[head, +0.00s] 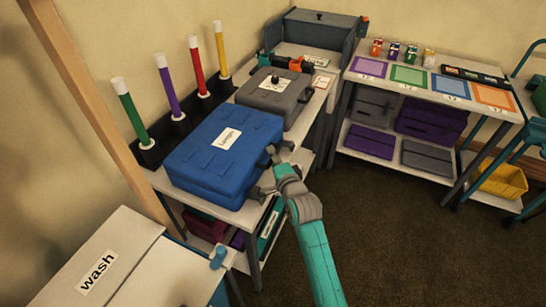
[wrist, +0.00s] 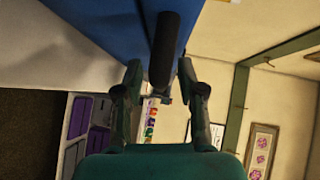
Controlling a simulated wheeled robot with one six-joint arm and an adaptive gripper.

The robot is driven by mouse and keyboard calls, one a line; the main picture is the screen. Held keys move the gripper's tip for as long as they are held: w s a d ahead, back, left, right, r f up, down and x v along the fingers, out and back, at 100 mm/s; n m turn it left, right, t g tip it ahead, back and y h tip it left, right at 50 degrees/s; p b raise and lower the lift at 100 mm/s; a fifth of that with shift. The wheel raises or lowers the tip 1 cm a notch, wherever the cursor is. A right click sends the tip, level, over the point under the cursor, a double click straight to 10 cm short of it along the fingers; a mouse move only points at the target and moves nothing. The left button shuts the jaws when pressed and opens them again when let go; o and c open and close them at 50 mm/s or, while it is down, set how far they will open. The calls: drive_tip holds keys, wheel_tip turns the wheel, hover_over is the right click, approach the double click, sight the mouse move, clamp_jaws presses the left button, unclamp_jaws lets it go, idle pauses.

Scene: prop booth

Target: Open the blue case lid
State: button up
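The blue case (head: 200,170) lies flat on the shelf table in the head view, its lid (head: 255,130) down, with a white label on top. My gripper (head: 266,170) is at the case's right side, fingers spread wide and pointing at that side. In the wrist view the blue case (wrist: 110,20) fills the upper middle. A dark rounded bar (wrist: 165,45), which looks like the case's handle, stands out from it between the open fingers of my gripper (wrist: 160,75). I see a gap on both sides of the bar.
A grey case (head: 270,100) sits just behind the blue one. Several coloured tubes stand in a dark rack (head: 178,130) along the left wall side. A white box marked "wash" (head: 85,265) stands at front left. The floor (head: 400,235) to the right is clear.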

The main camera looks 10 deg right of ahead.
drive_tip(key=shift+w, duration=0.1)
clamp_jaws()
drive_tip(key=shift+r, duration=0.15)
